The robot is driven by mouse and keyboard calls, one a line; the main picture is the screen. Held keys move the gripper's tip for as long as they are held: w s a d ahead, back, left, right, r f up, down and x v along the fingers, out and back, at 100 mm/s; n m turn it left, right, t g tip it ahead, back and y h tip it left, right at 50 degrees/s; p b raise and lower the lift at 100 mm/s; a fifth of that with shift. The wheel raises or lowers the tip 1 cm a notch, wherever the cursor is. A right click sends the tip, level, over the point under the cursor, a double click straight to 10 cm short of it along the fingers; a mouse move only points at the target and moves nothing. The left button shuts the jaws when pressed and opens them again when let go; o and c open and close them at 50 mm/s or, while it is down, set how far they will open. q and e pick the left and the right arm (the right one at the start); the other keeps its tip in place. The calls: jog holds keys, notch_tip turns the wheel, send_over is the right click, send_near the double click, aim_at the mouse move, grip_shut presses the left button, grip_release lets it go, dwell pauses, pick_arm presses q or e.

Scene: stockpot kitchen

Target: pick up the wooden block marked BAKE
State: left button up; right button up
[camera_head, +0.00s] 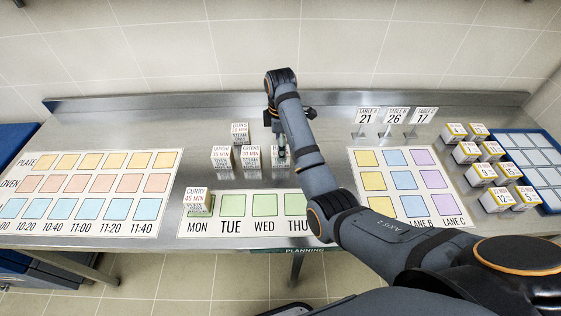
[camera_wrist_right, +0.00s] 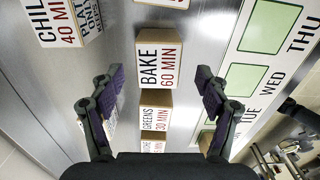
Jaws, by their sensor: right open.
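The wooden block marked BAKE 60 MIN (camera_wrist_right: 160,65) shows in the right wrist view, its white label facing the camera. My right gripper (camera_wrist_right: 158,78) is open, with one fingertip to the left of the block and one to the right. A gap shows on each side, and the gripper holds nothing. In the head view my right gripper (camera_head: 282,152) points down over the steel table beside the group of blocks. I cannot tell the BAKE block there; the small labels are hard to read and my arm hides part of the area. My left gripper is not in view.
A GREENS block (camera_wrist_right: 155,117) is close below BAKE in the wrist view; a CHILI block (camera_wrist_right: 55,22) is upper left. In the head view, a CURRY block (camera_head: 196,200) stands at MON on the weekday mat (camera_head: 215,229). Card stands (camera_head: 366,119) and more blocks (camera_head: 466,152) are right.

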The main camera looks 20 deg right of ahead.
notch_tip(320, 180, down, 3)
jog(key=shift+w+f, duration=0.15)
jog(key=c, duration=1.3)
pick_arm(q)
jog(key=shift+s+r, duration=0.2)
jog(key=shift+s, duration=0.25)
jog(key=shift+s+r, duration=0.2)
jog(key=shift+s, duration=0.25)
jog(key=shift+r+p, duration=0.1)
jog(key=shift+p, duration=0.2)
